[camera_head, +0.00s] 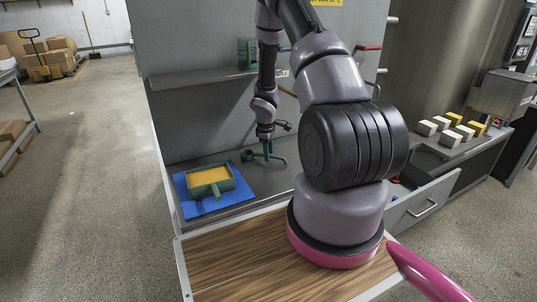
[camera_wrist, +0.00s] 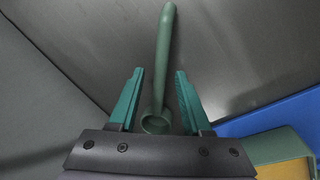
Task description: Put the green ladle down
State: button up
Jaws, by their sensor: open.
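The green ladle (camera_head: 275,157) lies on the grey metal counter in the head view, to the right of the blue mat. In the wrist view the green ladle (camera_wrist: 163,60) has its long handle pointing up the picture and its round cup low between the fingers. My gripper (camera_head: 267,154) is just above the ladle in the head view. In the wrist view my gripper (camera_wrist: 160,74) is open, with a teal finger on each side of the ladle and a gap to both. The ladle appears to rest on the counter.
A green tray (camera_head: 221,186) with yellow contents sits on the blue mat (camera_head: 186,204) at the counter's left. A shelf (camera_head: 205,77) with a green container (camera_head: 247,53) is above. White and yellow blocks (camera_head: 450,138) stand on the right-hand counter, above an open drawer (camera_head: 425,203).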

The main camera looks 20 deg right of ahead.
jog(key=s+a+r+m+t, duration=0.1)
jog(key=s+a+r+m, duration=0.15)
jog(key=r, duration=0.85)
jog(key=s+a+r+m, duration=0.1)
jog(key=s+r+m, duration=0.15)
jog(key=r, duration=0.85)
jog(key=s+a+r+m+t, duration=0.15)
jog(key=s+r, duration=0.25)
jog(key=r, duration=0.8)
jog(key=s+a+r+m+t+y, duration=0.1)
jog(key=s+a+r+m, duration=0.2)
jog(key=s, duration=0.6)
jog(key=s+a+r+m+t+y, duration=0.2)
jog(key=s+a+r+m, duration=0.2)
jog(key=s+a+r, duration=0.3)
jog(key=s+r, duration=0.3)
jog(key=shift+r+y, duration=0.2)
jog(key=shift+y, duration=0.1)
